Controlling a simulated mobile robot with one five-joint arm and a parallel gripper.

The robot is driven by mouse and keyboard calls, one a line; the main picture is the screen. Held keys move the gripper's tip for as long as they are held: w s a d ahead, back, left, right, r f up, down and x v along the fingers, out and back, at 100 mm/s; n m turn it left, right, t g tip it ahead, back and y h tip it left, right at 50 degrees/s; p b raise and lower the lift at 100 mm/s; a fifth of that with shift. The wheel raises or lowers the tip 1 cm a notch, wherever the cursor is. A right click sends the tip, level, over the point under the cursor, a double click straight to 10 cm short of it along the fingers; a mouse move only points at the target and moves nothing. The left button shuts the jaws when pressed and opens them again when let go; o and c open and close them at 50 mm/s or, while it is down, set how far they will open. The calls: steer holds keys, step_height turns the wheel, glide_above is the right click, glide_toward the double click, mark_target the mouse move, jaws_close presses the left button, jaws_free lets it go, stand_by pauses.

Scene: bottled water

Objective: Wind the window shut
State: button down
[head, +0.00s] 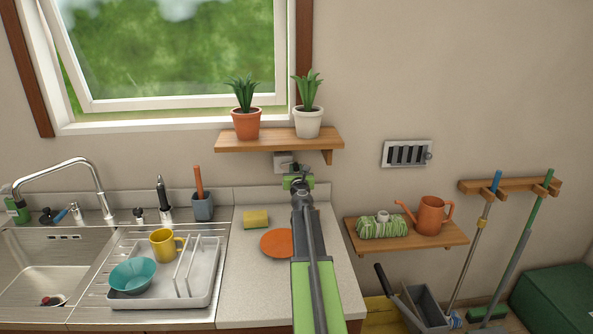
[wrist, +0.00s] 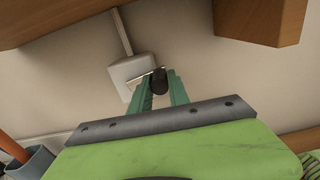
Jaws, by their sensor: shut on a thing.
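The window (head: 175,60) at the upper left has a white sash that stands tilted out of its frame, so it is open. A white winder box (head: 282,158) sits on the wall under the wooden shelf, and it also shows in the wrist view (wrist: 128,72). A thin metal crank arm runs from the box to a black knob (wrist: 159,82). My gripper (head: 297,180) is at the crank, and its green fingers (wrist: 160,88) are shut on the black knob. In the head view my arm partly hides the crank.
The wooden shelf (head: 230,142) just above my gripper carries two potted plants (head: 246,122) (head: 308,121). Below lie an orange plate (head: 274,243), a yellow sponge (head: 256,219) and a dish rack (head: 205,285). A lower shelf (head: 440,240) with a watering can (head: 432,215) is at the right.

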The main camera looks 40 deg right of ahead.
steer(key=w+a+f+m+b, duration=0.1)
steer(key=a+m, duration=0.1)
steer(key=m, duration=0.7)
steer(key=w+a+f+m+b, duration=0.1)
steer(key=w+a+m, duration=0.1)
steer(key=m, duration=0.8)
steer(key=w+a+f+m+b, duration=0.1)
steer(key=w+a+m, duration=0.1)
steer(key=m, duration=0.7)
steer(key=shift+w+a+f+m, duration=0.1)
steer(key=shift+a+f+m, duration=0.1)
steer(key=shift+f+m, duration=0.1)
step_height(320, 180, up, 7)
steer(key=m+p, duration=0.7)
steer(key=m, duration=1.3)
steer(key=s+d+m, duration=0.1)
steer(key=m, duration=0.4)
steer(key=s+d+m, duration=0.2)
steer(key=m, duration=0.3)
steer(key=s+d+m+b, duration=0.1)
steer(key=d+m, duration=0.1)
steer(key=m, duration=0.3)
steer(key=shift+s+d+f+m, duration=0.1)
steer(key=shift+s+f+m, duration=0.1)
steer(key=shift+f+m, duration=0.1)
